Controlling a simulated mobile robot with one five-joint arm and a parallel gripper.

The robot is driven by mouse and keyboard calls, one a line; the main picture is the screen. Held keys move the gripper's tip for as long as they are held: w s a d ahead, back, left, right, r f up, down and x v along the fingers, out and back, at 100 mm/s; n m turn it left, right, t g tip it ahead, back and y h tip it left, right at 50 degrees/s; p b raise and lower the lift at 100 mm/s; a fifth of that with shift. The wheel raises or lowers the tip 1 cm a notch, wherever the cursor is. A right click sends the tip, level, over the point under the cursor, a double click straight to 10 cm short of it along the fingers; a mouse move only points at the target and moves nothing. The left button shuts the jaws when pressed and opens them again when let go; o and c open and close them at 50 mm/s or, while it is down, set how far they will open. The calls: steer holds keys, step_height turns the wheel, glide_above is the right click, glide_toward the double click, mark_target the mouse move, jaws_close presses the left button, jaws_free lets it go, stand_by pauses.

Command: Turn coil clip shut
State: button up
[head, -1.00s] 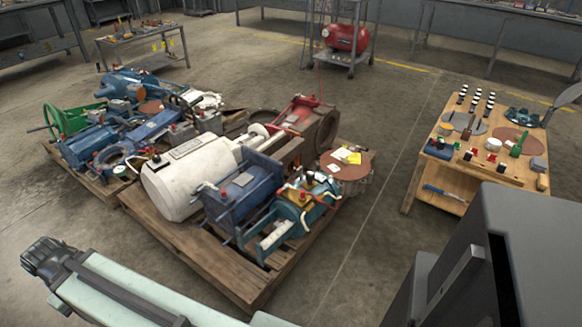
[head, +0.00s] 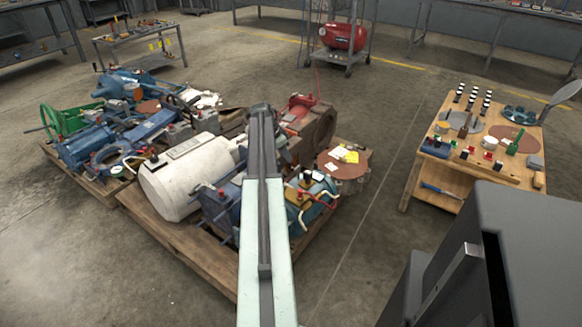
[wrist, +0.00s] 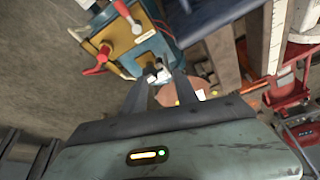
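My gripper (wrist: 160,80) shows in the wrist view with its two dark fingers apart and nothing clearly held between them. Beyond the fingertips is a blue machine (wrist: 175,18) with a yellow top plate (wrist: 118,42). Red and white levers (wrist: 104,52) stick out from that plate. A small white and black part (wrist: 157,73) shows just past the fingertips; contact cannot be told. In the head view the same teal-blue machine (head: 318,198) stands on the pallet's right front, partly hidden by my arm. I cannot tell which part is the coil clip.
The wooden pallet (head: 178,236) is crowded with a white tank (head: 180,180), a blue motor housing (head: 222,205) and a round brown plate (head: 340,168). A wooden workbench (head: 410,190) with tools stands to the right. Bare floor lies between bench and pallet.

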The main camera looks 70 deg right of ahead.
mark_target(292, 168)
steer(key=b+x, duration=0.7)
steer(key=x, duration=0.1)
steer(key=shift+r, duration=0.1)
jaws_close()
steer(key=shift+a, duration=0.2)
